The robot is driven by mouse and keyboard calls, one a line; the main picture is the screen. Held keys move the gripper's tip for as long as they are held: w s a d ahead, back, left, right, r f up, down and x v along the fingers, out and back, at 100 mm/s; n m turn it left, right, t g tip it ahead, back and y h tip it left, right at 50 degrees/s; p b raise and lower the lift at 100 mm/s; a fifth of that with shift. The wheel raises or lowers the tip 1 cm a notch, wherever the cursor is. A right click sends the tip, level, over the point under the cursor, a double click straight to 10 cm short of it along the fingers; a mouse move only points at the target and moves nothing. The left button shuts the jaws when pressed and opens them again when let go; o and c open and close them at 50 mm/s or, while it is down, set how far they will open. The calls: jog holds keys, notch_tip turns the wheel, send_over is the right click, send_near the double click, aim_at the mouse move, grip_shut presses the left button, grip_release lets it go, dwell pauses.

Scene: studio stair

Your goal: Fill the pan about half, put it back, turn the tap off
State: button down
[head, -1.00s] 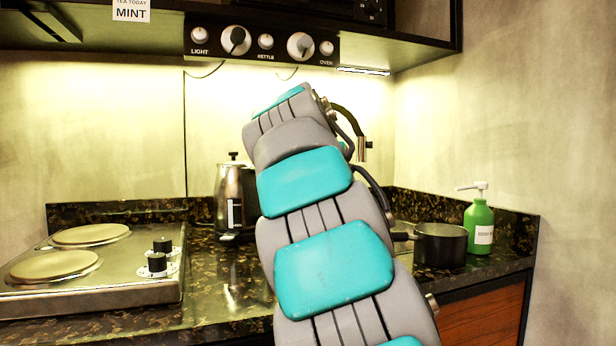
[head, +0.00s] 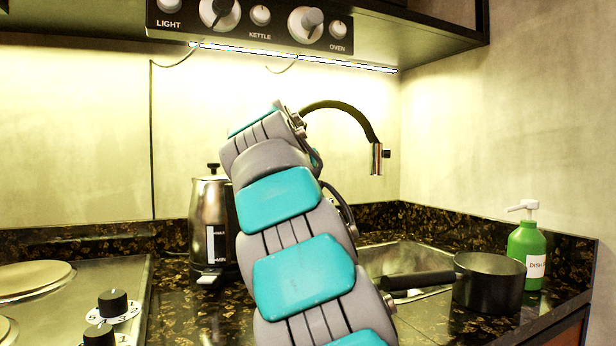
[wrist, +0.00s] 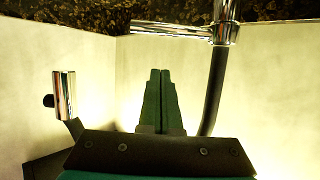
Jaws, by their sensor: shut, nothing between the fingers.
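The black pan (head: 490,284) stands upright on the counter right of the sink (head: 405,260), its handle pointing left over the basin. Its inside is too edge-on to show any water. The tap's dark curved spout (head: 345,107) ends in a chrome head (head: 376,158); no stream shows below it. In the wrist view, which looks upside down, the chrome head (wrist: 64,95) is at left. The tap's chrome body (wrist: 226,33) and horizontal lever (wrist: 170,32) are at the top. My gripper (wrist: 160,72) is shut and empty, apart from the lever in the picture. My arm hides it in the head view.
A green soap bottle (head: 526,255) stands close behind the pan, near the right wall. A kettle (head: 210,228) stands left of my arm. The hob (head: 70,305) is at far left. A cabinet with a knob panel (head: 250,22) hangs above.

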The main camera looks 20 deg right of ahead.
jog(key=shift+w+d+f+p, duration=0.2)
jog(key=shift+w+d+f, duration=0.25)
jog(key=shift+f, duration=0.25)
jog(key=shift+w+d+f+p, duration=0.2)
jog(key=shift+w+d+f, duration=0.25)
jog(key=shift+f, duration=0.25)
jog(key=shift+w+d+f+p, duration=0.2)
jog(key=shift+w+d+f, duration=0.15)
jog(key=shift+w+f, duration=0.3)
jog(key=shift+s+a+f, duration=0.15)
jog(key=shift+s+f, duration=0.1)
jog(key=shift+f, duration=0.05)
jog(key=shift+s+a+b, duration=0.7)
jog(key=shift+a+b, duration=0.1)
jog(key=shift+b, duration=0.1)
